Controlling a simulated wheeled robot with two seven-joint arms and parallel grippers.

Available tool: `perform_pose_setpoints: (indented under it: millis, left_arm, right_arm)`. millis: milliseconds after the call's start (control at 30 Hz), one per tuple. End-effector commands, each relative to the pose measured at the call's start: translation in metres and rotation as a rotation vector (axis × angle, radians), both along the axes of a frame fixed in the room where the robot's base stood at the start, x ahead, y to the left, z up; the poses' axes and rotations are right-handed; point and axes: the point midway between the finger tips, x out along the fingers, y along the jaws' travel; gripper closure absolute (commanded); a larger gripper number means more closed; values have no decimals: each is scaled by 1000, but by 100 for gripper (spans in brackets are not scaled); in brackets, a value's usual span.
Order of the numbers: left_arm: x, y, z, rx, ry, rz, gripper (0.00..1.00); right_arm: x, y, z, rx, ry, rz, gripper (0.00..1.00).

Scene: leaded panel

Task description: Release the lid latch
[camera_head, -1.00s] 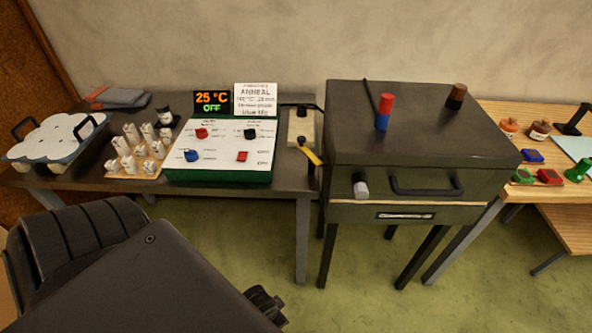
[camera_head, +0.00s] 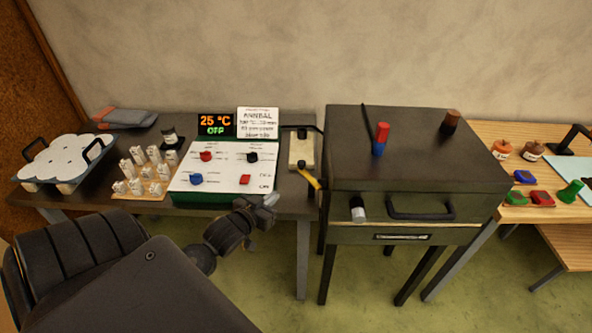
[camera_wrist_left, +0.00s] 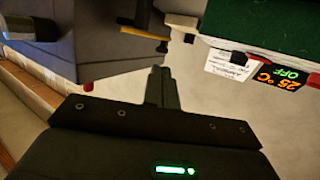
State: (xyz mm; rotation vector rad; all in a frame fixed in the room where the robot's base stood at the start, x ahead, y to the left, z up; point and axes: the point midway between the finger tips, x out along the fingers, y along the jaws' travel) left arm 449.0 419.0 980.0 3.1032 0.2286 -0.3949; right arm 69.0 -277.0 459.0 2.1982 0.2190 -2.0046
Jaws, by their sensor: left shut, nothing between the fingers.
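The dark kiln box (camera_head: 410,160) stands right of the table with its lid down. A short cylinder with a pale tip and dark base, apparently the lid latch (camera_head: 357,208), is on its front left. A black bar handle (camera_head: 421,212) is beside it on the front. My left gripper (camera_head: 266,202) is shut and empty, in front of the control panel and left of the kiln, apart from the latch. Its closed fingers (camera_wrist_left: 162,88) show in the left wrist view. I cannot make out the latch there. My right gripper is out of view.
The control panel (camera_head: 256,182) with knobs and a display (camera_head: 215,124) reading 25 °C OFF is on the dark table. A yellow-handled lever (camera_head: 311,180) sits at the table's right edge, close to the kiln. A wooden table (camera_head: 480,213) with small coloured items stands at the right.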

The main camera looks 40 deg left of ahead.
Motion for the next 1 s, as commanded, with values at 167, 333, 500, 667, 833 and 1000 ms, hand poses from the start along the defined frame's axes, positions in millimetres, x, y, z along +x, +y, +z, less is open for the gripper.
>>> perform_pose_setpoints:
  millis: [167,333,500,667,833,1000]
  left_arm:
    - [9,12,15,1,-77,-4,100]
    - [13,13,16,0,-80,-3,100]
    - [35,16,15,-1,-81,-2,100]
    - [67,21,10,-2,-80,-1,100]
    - [101,26,3,-2,-79,0,100]
    - [127,30,-2,-2,-78,0,100]
  right_arm:
    - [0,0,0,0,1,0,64]
    - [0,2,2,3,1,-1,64]
    - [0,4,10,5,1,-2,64]
    - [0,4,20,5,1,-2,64]
    - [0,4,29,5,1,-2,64]
    - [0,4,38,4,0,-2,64]
